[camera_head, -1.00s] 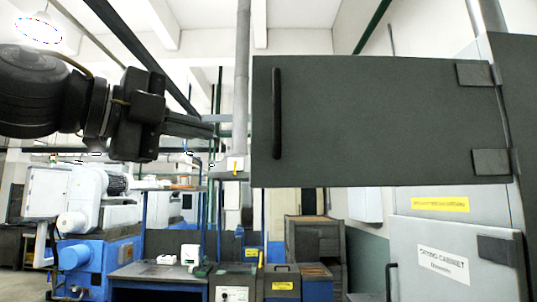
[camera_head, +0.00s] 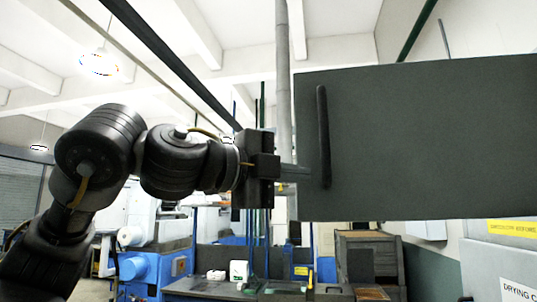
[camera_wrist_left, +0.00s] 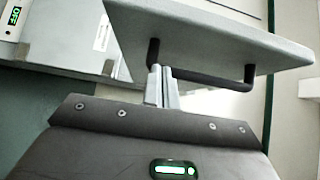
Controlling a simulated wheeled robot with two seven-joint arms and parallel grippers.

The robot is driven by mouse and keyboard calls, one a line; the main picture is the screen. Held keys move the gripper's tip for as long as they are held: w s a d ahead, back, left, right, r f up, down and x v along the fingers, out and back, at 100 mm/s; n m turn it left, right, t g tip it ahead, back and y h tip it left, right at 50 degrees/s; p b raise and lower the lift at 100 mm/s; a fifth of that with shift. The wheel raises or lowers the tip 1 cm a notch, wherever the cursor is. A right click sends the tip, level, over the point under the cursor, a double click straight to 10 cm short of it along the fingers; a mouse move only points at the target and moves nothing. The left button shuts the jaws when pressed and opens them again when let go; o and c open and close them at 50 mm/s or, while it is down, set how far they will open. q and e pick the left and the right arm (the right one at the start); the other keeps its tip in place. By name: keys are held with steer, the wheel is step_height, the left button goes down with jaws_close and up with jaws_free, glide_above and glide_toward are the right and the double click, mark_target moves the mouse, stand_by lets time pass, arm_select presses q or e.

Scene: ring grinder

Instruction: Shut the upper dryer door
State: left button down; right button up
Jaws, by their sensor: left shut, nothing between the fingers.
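The upper dryer door (camera_head: 420,140) is a dark grey panel standing open, with a black vertical bar handle (camera_head: 323,135) near its left edge. In the left wrist view the door (camera_wrist_left: 200,30) and its handle (camera_wrist_left: 215,77) show from close by. My left gripper (camera_head: 308,174) comes in from the left, with its fingers overlapping the door's left edge beside the lower part of the handle. The fingers (camera_wrist_left: 161,85) are shut and empty, close to one handle post; whether they touch it I cannot tell. My right gripper is not in view.
The light grey drying cabinet (camera_head: 490,260) stands at the lower right, with a yellow label (camera_head: 511,227). Blue machines (camera_head: 150,270) and a workbench stand behind at the lower left. A vertical pipe (camera_head: 283,70) rises behind the door's left edge.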

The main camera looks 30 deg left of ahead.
mark_target(318, 178)
arm_select(q)
steer(key=w+p, duration=0.1)
steer(key=w, duration=0.2)
steer(key=w+p, duration=0.1)
steer(key=shift+w+a+p, duration=0.3)
steer(key=shift+w+p, duration=0.05)
steer(key=shift+w, duration=0.05)
steer(key=shift+s+d, duration=0.1)
steer(key=shift+d, duration=0.05)
